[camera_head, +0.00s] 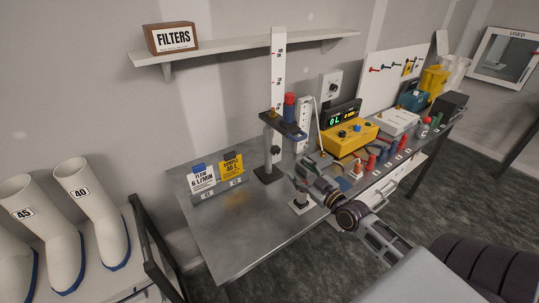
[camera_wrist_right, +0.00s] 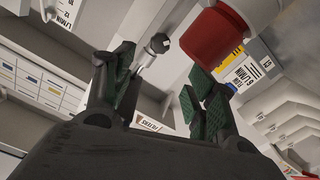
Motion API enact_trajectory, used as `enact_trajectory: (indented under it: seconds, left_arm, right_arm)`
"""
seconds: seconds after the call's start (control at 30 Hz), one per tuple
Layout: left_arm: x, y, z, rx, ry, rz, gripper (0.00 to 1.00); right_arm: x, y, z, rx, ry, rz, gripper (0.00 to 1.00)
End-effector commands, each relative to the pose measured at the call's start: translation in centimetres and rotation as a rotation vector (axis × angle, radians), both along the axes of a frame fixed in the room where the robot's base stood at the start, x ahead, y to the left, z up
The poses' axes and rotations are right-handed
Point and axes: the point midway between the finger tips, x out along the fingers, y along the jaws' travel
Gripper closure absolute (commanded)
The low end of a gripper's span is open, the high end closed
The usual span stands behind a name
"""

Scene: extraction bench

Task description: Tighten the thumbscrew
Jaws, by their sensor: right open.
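My right gripper (camera_head: 300,181), also in the wrist view (camera_wrist_right: 162,78), is open and empty, in front of and to the right of the stand's base. A red cylinder end (camera_wrist_right: 215,37) is close by its right finger. My left gripper is not in view.
A yellow meter (camera_head: 347,138) and several small items crowd the bench to the right. The bench's front left (camera_head: 225,235) is clear.

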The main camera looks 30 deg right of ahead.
Motion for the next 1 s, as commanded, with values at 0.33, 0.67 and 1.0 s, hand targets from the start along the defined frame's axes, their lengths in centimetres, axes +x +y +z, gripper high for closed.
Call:
enact_trajectory:
  seconds: [0.33, 0.67, 1.0]
  left_arm:
    - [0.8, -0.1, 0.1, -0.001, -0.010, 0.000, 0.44]
    - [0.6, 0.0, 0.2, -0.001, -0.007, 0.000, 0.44]
    - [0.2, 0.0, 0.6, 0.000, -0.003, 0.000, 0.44]
  right_arm:
    - [0.0, 0.0, 0.0, 0.000, 0.000, -0.001, 0.44]
    - [0.7, 0.0, 0.1, 0.000, -0.002, -0.002, 0.44]
    - [2.6, 0.2, 0.1, 0.001, -0.001, -0.001, 0.44]
